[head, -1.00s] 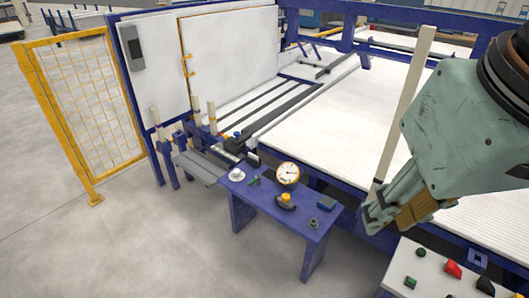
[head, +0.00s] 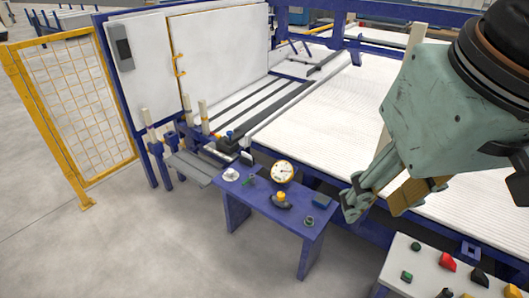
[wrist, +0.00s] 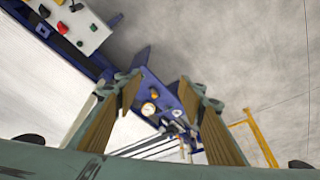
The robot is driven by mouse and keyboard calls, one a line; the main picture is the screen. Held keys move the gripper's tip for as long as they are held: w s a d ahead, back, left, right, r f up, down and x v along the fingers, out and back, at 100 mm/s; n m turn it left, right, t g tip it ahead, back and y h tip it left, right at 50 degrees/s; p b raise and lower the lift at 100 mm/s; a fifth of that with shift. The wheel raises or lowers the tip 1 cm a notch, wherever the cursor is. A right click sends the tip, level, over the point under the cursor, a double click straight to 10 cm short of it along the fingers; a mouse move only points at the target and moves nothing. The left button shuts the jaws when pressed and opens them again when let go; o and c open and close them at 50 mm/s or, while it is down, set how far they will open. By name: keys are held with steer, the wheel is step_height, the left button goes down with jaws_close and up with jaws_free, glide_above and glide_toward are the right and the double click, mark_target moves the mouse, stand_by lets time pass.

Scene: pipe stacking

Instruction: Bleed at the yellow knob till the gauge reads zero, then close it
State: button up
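The yellow knob (head: 281,196) sits on a dark base on the small blue table (head: 262,212). The round white-faced gauge (head: 282,172) stands just behind it; its needle is too small to read. In the wrist view the gauge (wrist: 148,109) and the yellow knob (wrist: 154,94) show between my fingers. My gripper (head: 385,203) is to the right of the table, above the floor side of the press bed, apart from the knob. In the wrist view its two fingers (wrist: 158,95) are spread wide with nothing between them.
A white control panel (head: 425,262) with several coloured buttons stands at the lower right. Yellow mesh fence (head: 80,105) stands left.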

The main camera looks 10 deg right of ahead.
steer(key=w+r+m, duration=0.2)
steer(key=w, duration=0.9)
steer(key=m+g+p, duration=0.3)
steer(key=m+g, duration=0.1)
steer(key=m, duration=0.6)
glide_above(281, 194)
step_height(281, 194, down, 49)
steer(key=shift+f, duration=0.15)
steer(key=shift+f+b, duration=1.4)
steer(key=shift+f, duration=5.35)
steer(key=shift+c, duration=0.7)
